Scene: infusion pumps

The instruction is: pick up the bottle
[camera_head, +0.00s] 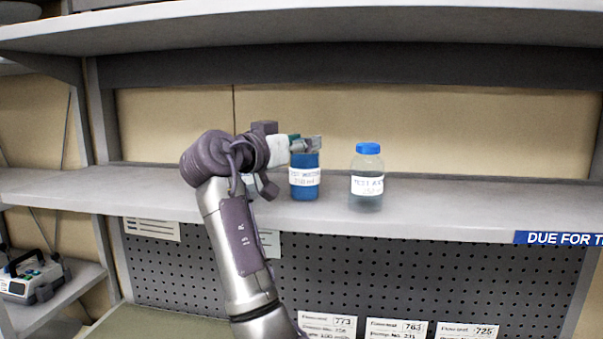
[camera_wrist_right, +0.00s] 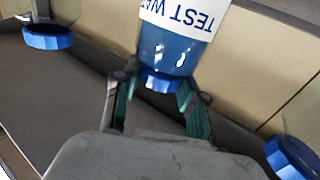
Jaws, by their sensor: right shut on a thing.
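A blue-filled bottle (camera_head: 304,186) with a white test water label stands upright on the shelf in the head view. My right gripper (camera_head: 306,144) is at its top and hides its cap there. In the right wrist view, which is upside down, the same bottle (camera_wrist_right: 172,52) has its blue cap between the green-padded fingers of my right gripper (camera_wrist_right: 157,104), which are shut on it. A clear bottle (camera_head: 367,190) with a blue cap and a similar label stands to the right, apart from the gripper. My left gripper is not in view.
The bottles stand on a grey shelf (camera_head: 470,205) with another shelf board (camera_head: 400,22) above. In the wrist view, blue caps show at the left (camera_wrist_right: 48,38) and lower right (camera_wrist_right: 291,157). The shelf right of the clear bottle is free. Pegboard (camera_head: 400,262) lies below.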

